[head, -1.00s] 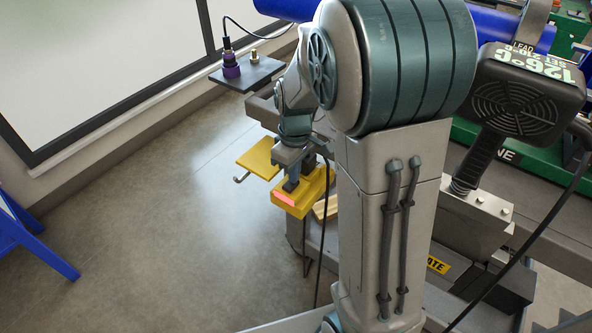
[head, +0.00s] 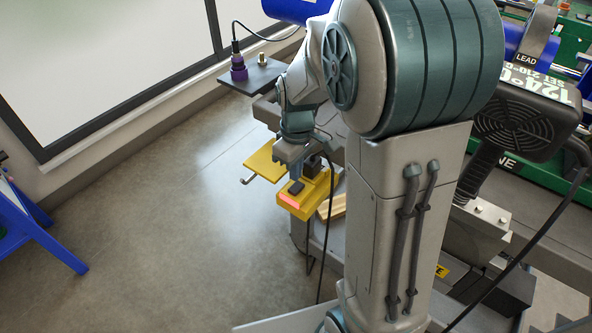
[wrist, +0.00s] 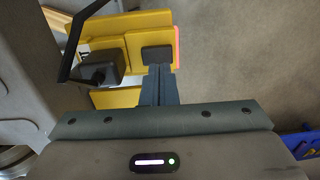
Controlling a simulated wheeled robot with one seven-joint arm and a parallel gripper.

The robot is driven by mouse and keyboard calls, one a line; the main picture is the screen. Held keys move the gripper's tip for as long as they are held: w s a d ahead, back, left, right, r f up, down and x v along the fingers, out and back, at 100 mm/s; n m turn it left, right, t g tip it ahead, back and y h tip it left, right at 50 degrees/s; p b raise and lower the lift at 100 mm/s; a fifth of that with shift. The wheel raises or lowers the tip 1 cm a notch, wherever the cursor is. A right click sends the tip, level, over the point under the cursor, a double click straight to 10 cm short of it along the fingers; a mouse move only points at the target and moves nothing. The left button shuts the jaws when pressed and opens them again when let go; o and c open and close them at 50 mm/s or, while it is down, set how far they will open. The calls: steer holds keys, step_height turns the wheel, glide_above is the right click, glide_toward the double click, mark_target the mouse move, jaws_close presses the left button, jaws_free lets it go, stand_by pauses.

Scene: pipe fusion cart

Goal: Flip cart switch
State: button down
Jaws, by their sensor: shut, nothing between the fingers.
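The yellow switch box (head: 310,199) sits on the cart's near left side, with a pink-red lit strip (head: 290,202) along its outer edge. A dark block (head: 296,187), which looks like the switch, sits on its top. In the wrist view the yellow box (wrist: 137,40) lies ahead, with the dark block (wrist: 157,53) on it and the lit strip (wrist: 177,45) to the right. My gripper (head: 294,175) is shut and empty, pointing down at the block. In the wrist view its fingertips (wrist: 158,68) meet the block's near edge; I cannot tell whether they touch.
A black housing with a knob (wrist: 100,68) stands left of the fingers in the wrist view. A yellow plate (head: 264,161) with a hook lies beside the box. A black cable (head: 328,240) hangs close by. A heater tool (head: 525,120) is at right.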

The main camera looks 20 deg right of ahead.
mark_target(297, 186)
step_height(297, 186, up, 11)
steer(key=shift+d+p, duration=0.15)
steer(key=shift+p, duration=0.2)
